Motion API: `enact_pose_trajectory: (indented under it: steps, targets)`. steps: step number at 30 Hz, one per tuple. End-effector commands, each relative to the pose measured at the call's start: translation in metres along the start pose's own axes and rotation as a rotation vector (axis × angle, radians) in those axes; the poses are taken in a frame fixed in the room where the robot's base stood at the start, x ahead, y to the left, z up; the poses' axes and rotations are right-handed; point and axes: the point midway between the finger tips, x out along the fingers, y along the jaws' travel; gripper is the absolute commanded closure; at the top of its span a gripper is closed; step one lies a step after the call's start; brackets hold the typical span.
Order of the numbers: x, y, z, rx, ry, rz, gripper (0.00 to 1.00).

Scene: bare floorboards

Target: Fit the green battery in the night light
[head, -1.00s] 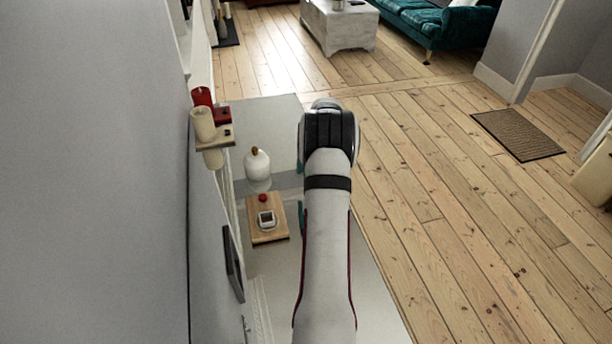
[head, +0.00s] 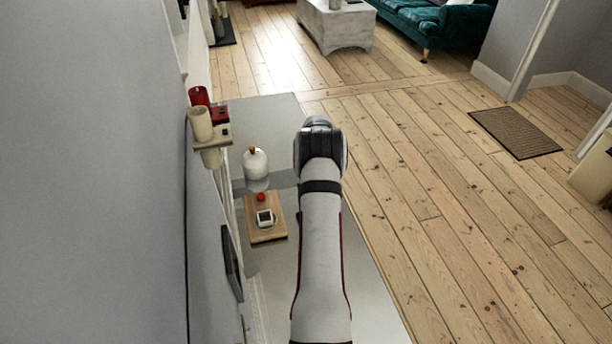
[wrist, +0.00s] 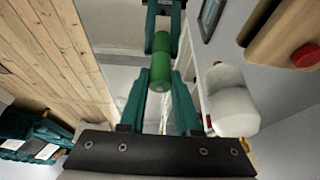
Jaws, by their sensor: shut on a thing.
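A green battery (wrist: 160,66) is held between the teal fingers of my gripper (wrist: 160,62) in the wrist view, its long side running up the picture. In the head view my arm hides the gripper and the battery. A wooden board (head: 279,231) bears a small white square holder (head: 266,218) with a dark inside, and a red button (head: 261,197). I take this for the night light, but cannot be sure. The board's edge (wrist: 262,42) and red button (wrist: 305,56) also show at the upper right of the wrist view, apart from the battery.
A white rounded bottle (head: 255,164) with an orange top stands behind the board; it shows in the wrist view (wrist: 230,103). A wall bracket with red and cream cylinders (head: 203,122) juts out at the left. The grey surface (head: 265,120) is clear at the back.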

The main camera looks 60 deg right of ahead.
Motion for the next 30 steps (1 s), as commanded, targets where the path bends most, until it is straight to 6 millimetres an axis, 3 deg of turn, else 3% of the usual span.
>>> enact_pose_trajectory:
  steps: [10, 17, 30]
  targets:
    - [-0.005, 0.0, -0.002, 0.0, 0.001, 0.0, 1.0]
    - [-0.038, 0.0, -0.017, 0.0, 0.003, 0.001, 1.0]
    - [-0.119, 0.07, 0.027, 0.002, 0.0, 0.002, 1.0]
